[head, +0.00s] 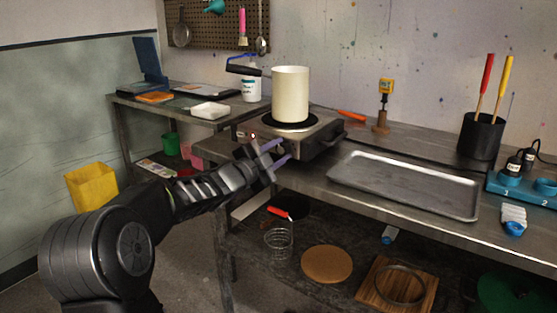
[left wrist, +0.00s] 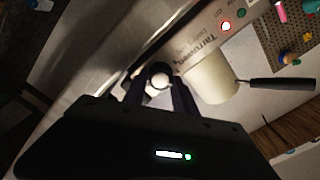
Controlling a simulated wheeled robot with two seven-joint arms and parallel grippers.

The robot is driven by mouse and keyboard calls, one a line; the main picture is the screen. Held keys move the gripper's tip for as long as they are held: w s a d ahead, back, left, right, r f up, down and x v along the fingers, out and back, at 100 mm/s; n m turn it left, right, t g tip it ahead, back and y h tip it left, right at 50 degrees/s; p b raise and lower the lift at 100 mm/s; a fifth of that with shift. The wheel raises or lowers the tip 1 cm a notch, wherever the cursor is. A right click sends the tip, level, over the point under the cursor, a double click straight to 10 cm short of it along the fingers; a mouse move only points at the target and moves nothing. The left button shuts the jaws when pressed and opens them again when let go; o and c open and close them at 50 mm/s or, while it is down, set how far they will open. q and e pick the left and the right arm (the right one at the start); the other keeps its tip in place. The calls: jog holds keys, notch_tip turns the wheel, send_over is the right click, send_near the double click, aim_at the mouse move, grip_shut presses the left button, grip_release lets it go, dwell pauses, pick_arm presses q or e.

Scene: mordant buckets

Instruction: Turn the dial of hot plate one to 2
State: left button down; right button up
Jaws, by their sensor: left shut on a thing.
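The hot plate (head: 318,138) is a grey metal box on the bench, the only one I see. Its front panel (left wrist: 205,45) carries printed lettering, a lit red light (left wrist: 225,26) and a green one. The dial (left wrist: 160,76) sits between the fingers of my left gripper (left wrist: 158,86). The left gripper also shows in the head view (head: 287,150), at the hot plate's front, shut on the dial. The dial's setting cannot be read. A cream pot (head: 290,95) with a dark handle stands on the plate. My right gripper is not in view.
A metal tray (head: 405,186) lies right of the hot plate. A yellow tool on a stand (head: 383,110), a black pot of brushes (head: 481,137) and a blue numbered rack (head: 520,188) stand behind and right. A pegboard hangs behind. The lower shelf holds a cork disc (head: 327,264).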

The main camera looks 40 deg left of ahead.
pick_arm(q)
jog(key=shift+f+m, duration=0.1)
jog(key=shift+m, duration=0.4)
jog(key=shift+b, duration=0.3)
jog(key=c, duration=1)
grip_release()
jog(key=shift+s, duration=0.1)
jog(key=s, duration=0.7)
jog(key=shift+s+p, duration=0.3)
jog(key=shift+s, duration=0.05)
jog(key=shift+d, duration=0.1)
